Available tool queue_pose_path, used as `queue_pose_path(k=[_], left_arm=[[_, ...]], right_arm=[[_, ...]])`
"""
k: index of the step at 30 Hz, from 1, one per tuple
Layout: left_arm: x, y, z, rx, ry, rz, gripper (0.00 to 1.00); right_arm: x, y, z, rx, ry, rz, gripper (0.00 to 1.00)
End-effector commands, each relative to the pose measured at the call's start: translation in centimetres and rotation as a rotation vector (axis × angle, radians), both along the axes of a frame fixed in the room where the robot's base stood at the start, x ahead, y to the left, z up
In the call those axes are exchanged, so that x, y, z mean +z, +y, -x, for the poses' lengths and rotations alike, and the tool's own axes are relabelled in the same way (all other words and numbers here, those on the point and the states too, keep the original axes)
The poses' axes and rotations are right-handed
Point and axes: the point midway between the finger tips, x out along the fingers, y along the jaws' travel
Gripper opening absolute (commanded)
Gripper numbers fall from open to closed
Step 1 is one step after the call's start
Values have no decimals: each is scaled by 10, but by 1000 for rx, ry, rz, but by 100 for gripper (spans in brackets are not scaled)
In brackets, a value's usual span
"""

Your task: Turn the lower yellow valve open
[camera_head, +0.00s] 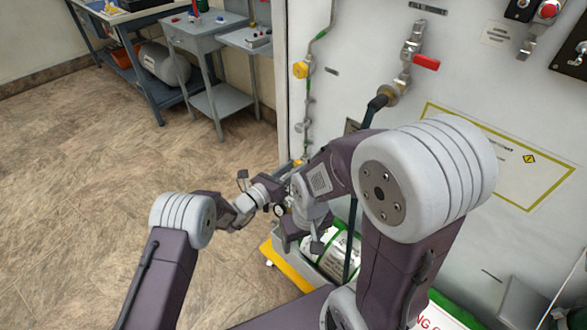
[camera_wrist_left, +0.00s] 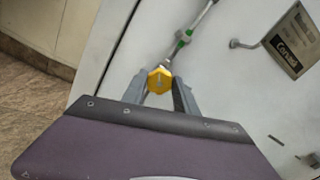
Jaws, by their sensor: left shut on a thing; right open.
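The lower yellow valve (camera_wrist_left: 160,80) sits on a thin pipe with green sections on the white panel. In the left wrist view, the two grey fingers of my left gripper (camera_wrist_left: 161,88) stand on either side of it, closed on its yellow handle. In the head view, my left gripper (camera_head: 291,170) is at the panel's left edge, mostly covered by my right arm, and only a little yellow of the valve (camera_head: 297,163) shows. My right gripper (camera_head: 302,244) is lower, open and apart from the valve, partly hidden by its own arm.
Another yellow valve (camera_head: 300,69) sits higher on the same pipe. A red-handled valve (camera_head: 426,62) is to its right, with a dark hose hanging down. A green-white cylinder (camera_head: 330,255) lies low near the right gripper. Grey carts (camera_head: 205,35) stand at the back left; the floor at left is clear.

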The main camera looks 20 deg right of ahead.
Motion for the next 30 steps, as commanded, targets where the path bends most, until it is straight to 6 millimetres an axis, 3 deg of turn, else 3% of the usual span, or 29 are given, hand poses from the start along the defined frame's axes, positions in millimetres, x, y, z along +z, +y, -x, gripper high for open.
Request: queue_pose_path(k=[12, 13, 15, 25, 30], left_arm=[[0, 0, 0, 0, 6, 2, 0], [0, 0, 0, 0, 6, 2, 43], [0, 0, 0, 0, 6, 2, 57], [1, 4, 1, 2, 6, 1, 57], [2, 36, 13, 5, 10, 0, 57]], right_arm=[[0, 0, 0, 0, 0, 0, 67], [0, 0, 0, 0, 0, 0, 67], [0, 0, 0, 0, 0, 0, 67], [2, 0, 0, 0, 0, 0, 67], [13, 0, 0, 0, 0, 0, 67]])
